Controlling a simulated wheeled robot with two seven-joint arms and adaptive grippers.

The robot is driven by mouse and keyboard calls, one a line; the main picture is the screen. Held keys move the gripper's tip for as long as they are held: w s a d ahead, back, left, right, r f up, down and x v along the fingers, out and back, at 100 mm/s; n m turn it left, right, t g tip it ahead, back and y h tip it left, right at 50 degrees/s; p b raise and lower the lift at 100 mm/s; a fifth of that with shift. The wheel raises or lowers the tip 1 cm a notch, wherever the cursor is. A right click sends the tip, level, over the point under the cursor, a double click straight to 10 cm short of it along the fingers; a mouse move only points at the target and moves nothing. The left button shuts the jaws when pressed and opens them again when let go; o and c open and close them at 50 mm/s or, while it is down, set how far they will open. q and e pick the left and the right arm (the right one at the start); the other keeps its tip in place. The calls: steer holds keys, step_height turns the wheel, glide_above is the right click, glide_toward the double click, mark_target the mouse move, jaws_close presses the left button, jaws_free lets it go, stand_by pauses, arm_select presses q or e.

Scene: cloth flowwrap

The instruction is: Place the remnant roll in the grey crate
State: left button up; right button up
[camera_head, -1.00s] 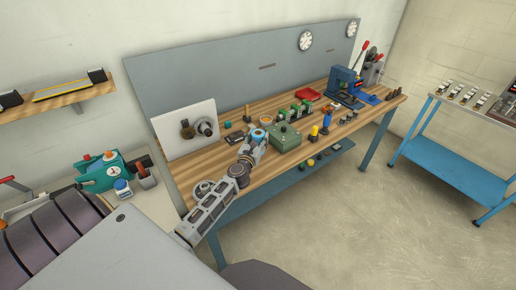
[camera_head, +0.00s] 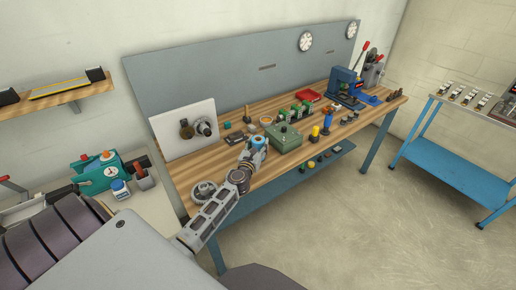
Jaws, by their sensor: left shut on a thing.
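My left gripper (camera_head: 259,141) is over the front part of the wooden workbench (camera_head: 275,172), just left of a green box with a knob (camera_head: 284,138). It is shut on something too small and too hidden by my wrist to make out. I cannot pick out the remnant roll or a grey crate with certainty in this view. My right gripper does not show.
A small round orange-topped item (camera_head: 266,121) sits behind my left gripper. A blue cart (camera_head: 450,151) stands right.

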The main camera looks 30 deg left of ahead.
arm_select(q)
steer(key=shift+f, duration=0.25)
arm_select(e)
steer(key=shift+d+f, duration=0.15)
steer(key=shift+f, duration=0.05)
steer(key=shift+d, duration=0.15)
arm_select(q)
steer(key=shift+f, duration=0.15)
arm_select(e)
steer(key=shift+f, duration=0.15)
arm_select(q)
steer(key=o, duration=1.1)
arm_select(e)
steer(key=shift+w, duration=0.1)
arm_select(q)
steer(key=shift+s+r, duration=0.1)
steer(key=shift+r, duration=0.1)
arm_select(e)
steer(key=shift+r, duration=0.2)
